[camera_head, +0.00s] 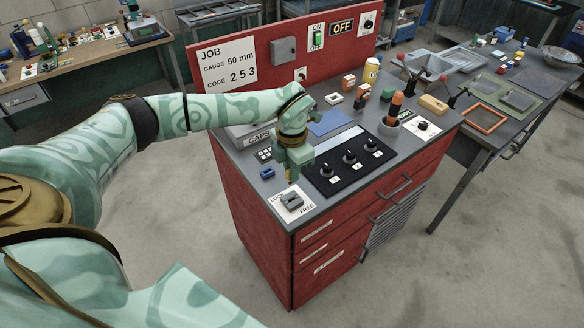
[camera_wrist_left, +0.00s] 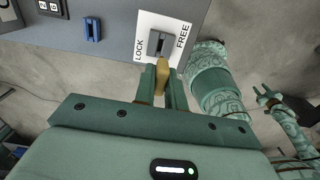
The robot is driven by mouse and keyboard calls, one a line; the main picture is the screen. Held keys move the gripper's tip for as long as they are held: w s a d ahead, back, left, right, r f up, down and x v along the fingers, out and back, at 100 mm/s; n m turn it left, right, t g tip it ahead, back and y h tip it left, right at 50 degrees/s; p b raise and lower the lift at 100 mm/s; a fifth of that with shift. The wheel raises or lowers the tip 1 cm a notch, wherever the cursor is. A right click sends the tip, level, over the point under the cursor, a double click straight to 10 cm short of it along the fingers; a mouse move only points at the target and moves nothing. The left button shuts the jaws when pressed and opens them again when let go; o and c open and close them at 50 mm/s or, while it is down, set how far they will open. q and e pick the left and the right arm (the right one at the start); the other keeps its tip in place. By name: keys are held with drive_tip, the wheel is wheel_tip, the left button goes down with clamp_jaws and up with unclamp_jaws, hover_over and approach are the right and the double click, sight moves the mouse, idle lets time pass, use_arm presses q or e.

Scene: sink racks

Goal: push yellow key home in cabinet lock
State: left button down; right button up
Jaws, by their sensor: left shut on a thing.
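The cabinet lock is a grey block (camera_head: 292,200) on a white plate marked LOCK and FREE, at the front left corner of the red cabinet's top. It also shows in the left wrist view (camera_wrist_left: 158,43). My left gripper (camera_head: 293,178) points down just behind the lock. In the left wrist view its fingers (camera_wrist_left: 160,90) are shut on the yellow key (camera_wrist_left: 161,75). The key's far end meets the near edge of the lock block in that view; I cannot tell how deep it sits. My right gripper (camera_wrist_left: 264,93) looks open and empty, far from the lock.
A small blue block (camera_head: 267,173) lies left of my left gripper. A black panel with knobs (camera_head: 349,160) is to the right. The red back panel (camera_head: 290,55) stands behind. The cabinet's front edge is close to the lock plate.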

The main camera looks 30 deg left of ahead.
use_arm(q)
wheel_tip(320, 180, down, 6)
drive_tip(key=b, duration=0.3)
drive_tip(key=shift+r, duration=0.15)
idle(0.3)
drive_tip(key=shift+p, duration=0.6)
idle(1.1)
drive_tip(key=shift+f+b, duration=0.8)
drive_tip(key=shift+f, duration=0.6)
drive_tip(key=c, duration=1.4)
unclamp_jaws()
drive_tip(key=shift+r, duration=0.1)
wheel_tip(320, 180, up, 16)
drive_tip(key=shift+r+p, duration=0.15)
drive_tip(key=shift+p, duration=0.3)
